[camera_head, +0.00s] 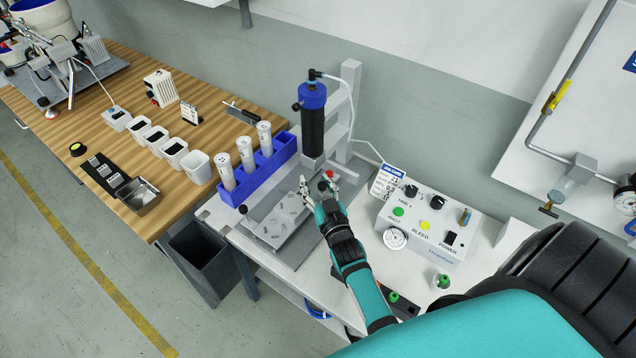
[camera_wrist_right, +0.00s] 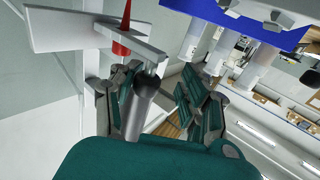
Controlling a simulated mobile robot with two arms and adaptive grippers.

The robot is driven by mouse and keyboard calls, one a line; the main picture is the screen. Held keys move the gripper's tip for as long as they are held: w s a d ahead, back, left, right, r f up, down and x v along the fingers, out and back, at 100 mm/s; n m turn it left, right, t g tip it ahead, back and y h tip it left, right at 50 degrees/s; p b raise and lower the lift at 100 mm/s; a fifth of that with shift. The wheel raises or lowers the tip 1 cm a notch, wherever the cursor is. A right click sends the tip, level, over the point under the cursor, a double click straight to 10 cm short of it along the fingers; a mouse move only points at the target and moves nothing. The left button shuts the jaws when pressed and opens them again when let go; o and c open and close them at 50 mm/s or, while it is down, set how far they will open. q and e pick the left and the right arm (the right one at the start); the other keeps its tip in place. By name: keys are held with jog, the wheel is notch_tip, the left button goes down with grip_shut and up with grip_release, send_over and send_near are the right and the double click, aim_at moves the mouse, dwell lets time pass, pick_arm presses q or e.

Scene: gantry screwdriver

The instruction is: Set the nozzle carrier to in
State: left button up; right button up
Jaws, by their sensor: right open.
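The nozzle carrier seems to be the pale bracket (camera_wrist_right: 135,42) that bears a red tapered nozzle (camera_wrist_right: 122,40) in the right wrist view. In the head view the red part (camera_head: 328,173) shows under the black and blue cylinder (camera_head: 312,120), by my fingers. My right gripper (camera_head: 318,184) is open beside it. In the right wrist view the handle lies between the spread fingers, and I cannot tell whether they touch it. My left gripper is not in view.
A blue rack (camera_head: 262,172) with white cartridges stands left of the gantry post (camera_head: 348,110). A grey fixture plate (camera_head: 290,225) lies below the cylinder. A control box (camera_head: 428,222) with knobs and a gauge sits to the right. A wooden bench (camera_head: 150,205) adjoins on the left.

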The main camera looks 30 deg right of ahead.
jog(key=shift+s+d+r, duration=0.1)
jog(key=shift+d, duration=0.15)
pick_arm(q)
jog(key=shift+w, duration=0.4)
pick_arm(e)
jog(key=v, duration=0.7)
jog(key=shift+a, duration=0.2)
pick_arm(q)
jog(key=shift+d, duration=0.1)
pick_arm(e)
jog(key=shift+s, duration=0.1)
